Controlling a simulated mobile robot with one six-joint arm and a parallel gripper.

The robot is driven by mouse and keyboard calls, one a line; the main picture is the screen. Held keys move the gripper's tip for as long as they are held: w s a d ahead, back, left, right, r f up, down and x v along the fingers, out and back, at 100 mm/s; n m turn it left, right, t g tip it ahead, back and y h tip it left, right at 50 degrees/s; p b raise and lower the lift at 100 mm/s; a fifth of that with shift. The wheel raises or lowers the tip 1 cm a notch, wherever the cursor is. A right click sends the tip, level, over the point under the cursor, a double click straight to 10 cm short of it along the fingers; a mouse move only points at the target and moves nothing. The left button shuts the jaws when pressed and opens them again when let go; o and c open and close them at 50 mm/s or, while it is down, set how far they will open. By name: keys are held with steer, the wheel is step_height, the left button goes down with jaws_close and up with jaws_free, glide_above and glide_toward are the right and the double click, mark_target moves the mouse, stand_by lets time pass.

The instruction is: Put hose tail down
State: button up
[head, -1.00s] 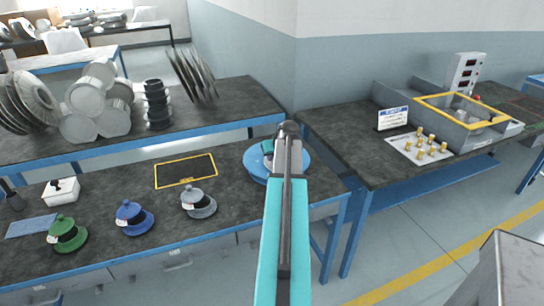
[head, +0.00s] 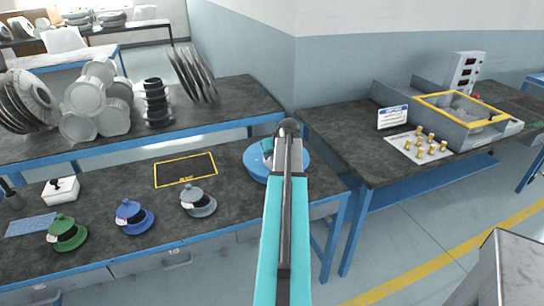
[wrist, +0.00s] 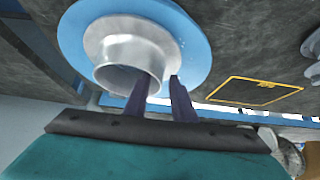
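A pale grey flanged hose tail (wrist: 129,62) lies flange-down on a round blue disc (wrist: 196,50) in the wrist view, its open pipe end toward the camera. My gripper (wrist: 159,84) has two dark fingers spread apart at the right side of the pipe. One finger overlaps the lower pipe rim and the other is just right of it; whether either touches cannot be told. In the head view the blue disc (head: 299,169) stands at the right end of the near bench, and my arm hides most of what is on it.
Grey (head: 198,204), blue (head: 134,219) and green (head: 66,235) flanged parts stand along the near bench. A yellow-outlined dark mat (head: 185,170) lies empty. A white box (head: 60,192) is at left. The right bench carries brass fittings (head: 424,142) and a yellow-rimmed bin (head: 425,97).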

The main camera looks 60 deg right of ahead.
steer(key=b+v, duration=0.1)
steer(key=v, duration=1)
steer(key=shift+r, duration=0.2)
steer(key=shift+s+a+r, duration=0.1)
steer(key=shift+r, duration=0.05)
stand_by(0.5)
